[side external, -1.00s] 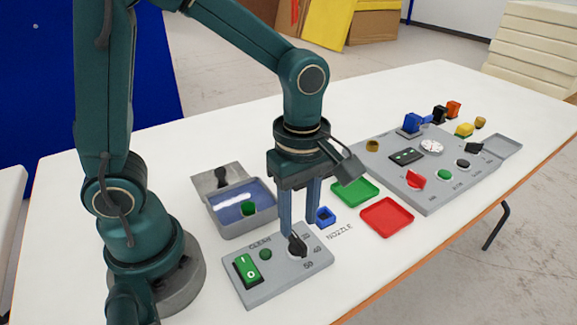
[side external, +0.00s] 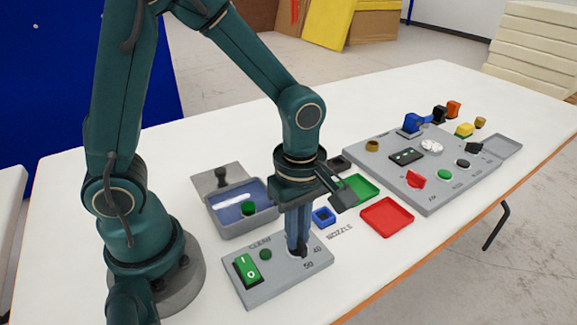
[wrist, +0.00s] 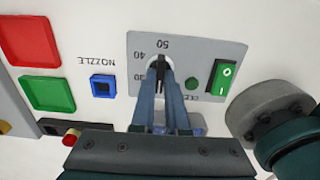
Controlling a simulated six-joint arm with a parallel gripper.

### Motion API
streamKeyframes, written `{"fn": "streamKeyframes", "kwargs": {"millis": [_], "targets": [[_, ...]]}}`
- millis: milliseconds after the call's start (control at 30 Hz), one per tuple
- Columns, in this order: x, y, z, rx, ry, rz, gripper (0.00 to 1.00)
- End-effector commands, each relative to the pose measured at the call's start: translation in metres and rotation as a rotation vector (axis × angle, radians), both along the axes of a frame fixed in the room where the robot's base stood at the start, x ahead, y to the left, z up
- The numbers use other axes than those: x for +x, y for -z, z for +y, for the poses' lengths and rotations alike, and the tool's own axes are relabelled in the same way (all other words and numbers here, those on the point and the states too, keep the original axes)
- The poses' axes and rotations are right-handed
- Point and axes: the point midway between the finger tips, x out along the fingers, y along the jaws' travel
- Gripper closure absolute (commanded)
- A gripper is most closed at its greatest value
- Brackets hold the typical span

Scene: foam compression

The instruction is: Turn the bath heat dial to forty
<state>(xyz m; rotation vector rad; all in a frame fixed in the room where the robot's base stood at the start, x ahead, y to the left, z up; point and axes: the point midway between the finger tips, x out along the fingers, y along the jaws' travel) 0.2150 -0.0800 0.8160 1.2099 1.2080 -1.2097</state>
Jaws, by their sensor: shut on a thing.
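The heat dial (wrist: 160,63) is a small black knob on a grey panel (side external: 262,291), with the numbers 30, 40 and 50 around it. My gripper (side external: 298,248) points down over the panel and is shut on the dial. In the wrist view, my two blue fingers (wrist: 162,85) sit on either side of the knob. The dial's tip appears to point near 50, but the fingers hide much of it and I cannot tell its exact setting. In the side view the fingers cover most of the dial and the 30 mark.
A green rocker switch (side external: 247,269) and a green button (side external: 265,254) share the panel. Behind it stands a grey bath (side external: 238,226) with blue liquid. A blue nozzle holder (side external: 323,216), red tray (side external: 387,217) and green tray (side external: 359,187) lie nearby. A larger control panel (side external: 425,205) stands further right.

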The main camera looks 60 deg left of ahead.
Motion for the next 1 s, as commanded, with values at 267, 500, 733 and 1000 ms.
{"fn": "streamKeyframes", "kwargs": {"millis": [267,500,733,1000], "targets": [[0.0001,-0.0005,-0.0003,0.0,0.062,0.0,1.0],[0.0001,-0.0006,-0.0006,0.0,0.225,0.0,1.0],[0.0001,-0.0007,-0.0007,-0.001,0.44,0.0,1.0],[0.0,-0.0008,-0.0008,-0.001,0.696,0.0,1.0]]}}
